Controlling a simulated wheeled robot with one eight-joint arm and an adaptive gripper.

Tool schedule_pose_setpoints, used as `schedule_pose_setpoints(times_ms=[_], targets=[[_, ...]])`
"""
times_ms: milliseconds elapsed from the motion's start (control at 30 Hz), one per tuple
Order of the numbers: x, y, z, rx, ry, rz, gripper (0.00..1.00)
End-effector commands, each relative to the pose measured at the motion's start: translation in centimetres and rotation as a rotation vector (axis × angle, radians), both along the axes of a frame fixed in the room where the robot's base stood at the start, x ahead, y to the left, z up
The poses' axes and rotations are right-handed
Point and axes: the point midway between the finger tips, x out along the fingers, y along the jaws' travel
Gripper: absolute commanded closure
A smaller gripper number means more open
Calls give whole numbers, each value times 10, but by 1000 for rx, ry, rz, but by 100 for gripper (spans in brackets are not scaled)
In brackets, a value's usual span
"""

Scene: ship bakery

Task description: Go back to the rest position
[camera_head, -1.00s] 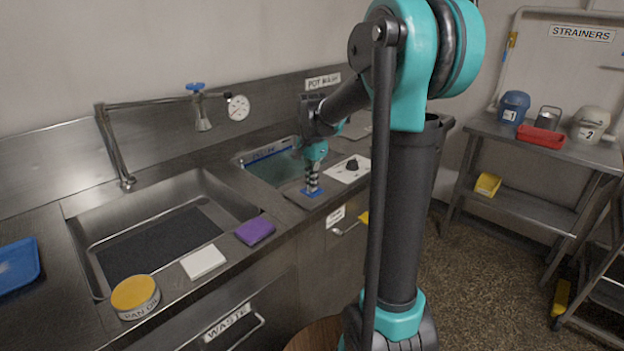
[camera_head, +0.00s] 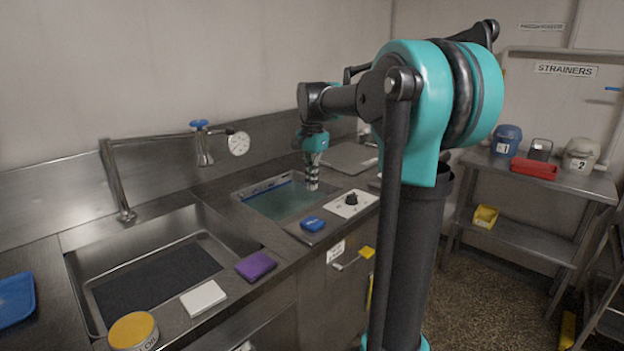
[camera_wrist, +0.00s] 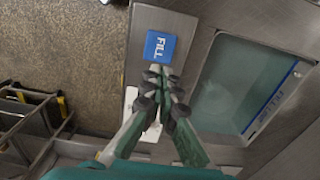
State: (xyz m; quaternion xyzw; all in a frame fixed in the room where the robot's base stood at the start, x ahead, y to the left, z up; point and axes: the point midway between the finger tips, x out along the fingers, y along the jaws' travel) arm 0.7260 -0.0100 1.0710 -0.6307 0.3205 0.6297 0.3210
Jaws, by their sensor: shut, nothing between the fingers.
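My gripper (camera_head: 311,184) is shut and empty, pointing down in the air above the counter by the right-hand sink in the head view. Its closed fingertips (camera_wrist: 158,70) also show in the wrist view, in line with the blue FILL button. The blue button (camera_head: 312,224) sits on the counter edge in front of that sink; in the wrist view its FILL label (camera_wrist: 160,46) is readable. My gripper is apart from the button. The right-hand sink (camera_head: 285,204) holds greenish water.
A white plate with a black knob (camera_head: 351,200) lies right of the button. A purple sponge (camera_head: 255,266), a white block (camera_head: 203,298) and a yellow-lidded tin (camera_head: 133,330) line the front edge. A faucet (camera_head: 118,180) stands behind the left sink. A strainer table (camera_head: 560,179) stands right.

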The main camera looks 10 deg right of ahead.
Motion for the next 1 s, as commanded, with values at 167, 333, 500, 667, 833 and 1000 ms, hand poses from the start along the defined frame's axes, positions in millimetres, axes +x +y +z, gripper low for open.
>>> schedule_pose_setpoints(times_ms=[167, 333, 500, 667, 833, 1000], targets=[[0, 0, 10, 0, 0, 0, 100], [0, 0, 10, 0, 0, 0, 100], [-1, 0, 9, 0, -1, 3, 100], [-19, -5, -17, 1, -37, 91, 100], [-75, -15, -88, -17, -136, 340, 100], [-148, -24, -165, -70, -240, 617, 100]])
